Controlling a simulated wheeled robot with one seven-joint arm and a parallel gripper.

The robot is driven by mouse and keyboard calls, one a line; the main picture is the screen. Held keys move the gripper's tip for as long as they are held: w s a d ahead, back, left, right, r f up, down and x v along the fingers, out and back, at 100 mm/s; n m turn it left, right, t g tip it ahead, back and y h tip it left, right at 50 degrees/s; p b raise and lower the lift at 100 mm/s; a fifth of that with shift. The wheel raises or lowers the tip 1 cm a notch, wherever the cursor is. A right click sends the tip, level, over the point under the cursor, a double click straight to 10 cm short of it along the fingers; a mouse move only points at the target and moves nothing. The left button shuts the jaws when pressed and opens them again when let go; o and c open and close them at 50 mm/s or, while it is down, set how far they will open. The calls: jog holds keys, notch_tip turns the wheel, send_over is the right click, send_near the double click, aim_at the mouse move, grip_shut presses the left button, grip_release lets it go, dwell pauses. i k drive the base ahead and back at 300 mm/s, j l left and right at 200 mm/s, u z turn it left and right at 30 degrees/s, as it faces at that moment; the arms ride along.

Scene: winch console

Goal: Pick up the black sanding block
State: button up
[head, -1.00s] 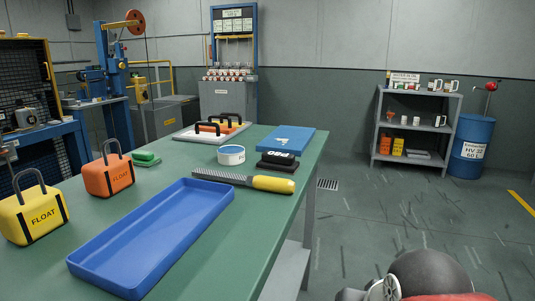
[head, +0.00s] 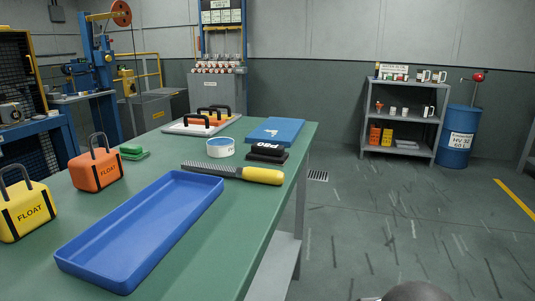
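The black sanding block (head: 267,151) lies on the green table top near its right edge. White lettering shows on its side. It sits between the blue flat box (head: 275,131) behind it and the yellow handle of the rasp (head: 262,176) in front. A white-and-blue tape roll (head: 221,148) stands just to its left. My gripper is not in view. A dark rounded part of my arm shows at the bottom edge, right of the table, well apart from the block.
Floor right of the table is clear. A grey shelf (head: 401,117) and blue drum (head: 459,135) stand behind.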

aim_at(262, 153)
jog(key=i+l+u, duration=0.1)
jog(key=u, duration=0.55)
jog(key=i+l+u, duration=0.2)
jog(key=l, duration=0.35)
jog(key=i+l+u, duration=0.2)
jog(key=l, duration=0.35)
jog(key=l+u, duration=0.15)
jog(key=l, duration=0.9)
